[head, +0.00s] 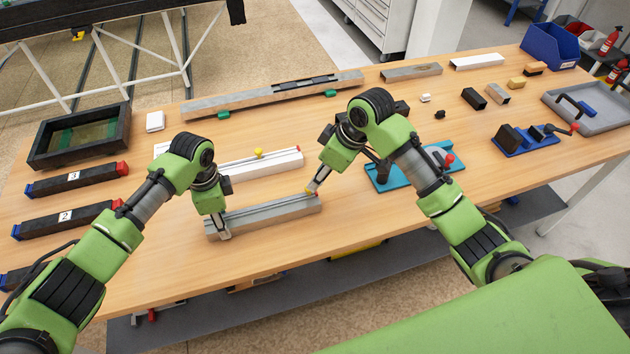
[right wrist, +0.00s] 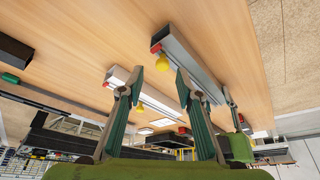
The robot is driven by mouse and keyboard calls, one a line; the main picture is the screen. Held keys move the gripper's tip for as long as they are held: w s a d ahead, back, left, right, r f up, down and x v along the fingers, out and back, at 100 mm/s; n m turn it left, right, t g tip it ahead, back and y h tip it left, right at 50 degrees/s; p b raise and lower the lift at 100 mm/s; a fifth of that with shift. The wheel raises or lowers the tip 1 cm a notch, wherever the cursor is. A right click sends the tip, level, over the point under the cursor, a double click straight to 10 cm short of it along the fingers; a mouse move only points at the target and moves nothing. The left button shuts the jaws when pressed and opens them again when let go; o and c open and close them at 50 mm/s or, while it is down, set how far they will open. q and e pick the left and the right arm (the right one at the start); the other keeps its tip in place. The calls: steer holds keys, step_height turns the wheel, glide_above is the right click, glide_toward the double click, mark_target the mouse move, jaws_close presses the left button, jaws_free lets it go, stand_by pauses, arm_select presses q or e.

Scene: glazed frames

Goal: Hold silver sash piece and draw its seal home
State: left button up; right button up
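The silver sash piece (head: 268,216) is a long grey bar lying on the table before me; it also shows in the right wrist view (right wrist: 186,52). A red block (right wrist: 156,48) and a yellow knob (right wrist: 163,63) sit at its right end. My left gripper (head: 222,230) is at the bar's left end, its fingers astride and against the bar. My right gripper (head: 312,190) is low at the right end, by the yellow knob. In the right wrist view its fingers (right wrist: 160,78) are apart with nothing between them; the knob lies just beyond the tips.
A white bar (head: 262,167) with its own yellow knob lies just behind. A teal fixture (head: 400,178) stands to the right. Black numbered bars (head: 72,215) and a black tray (head: 80,137) are at left. The table's front strip is clear.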

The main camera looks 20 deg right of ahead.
arm_select(q)
steer(key=shift+d, duration=0.15)
arm_select(e)
steer(key=v, duration=0.7)
steer(key=shift+r, duration=0.3)
steer(key=shift+s+d, duration=0.15)
arm_select(q)
steer(key=o, duration=1.2)
steer(key=shift+c, duration=0.2)
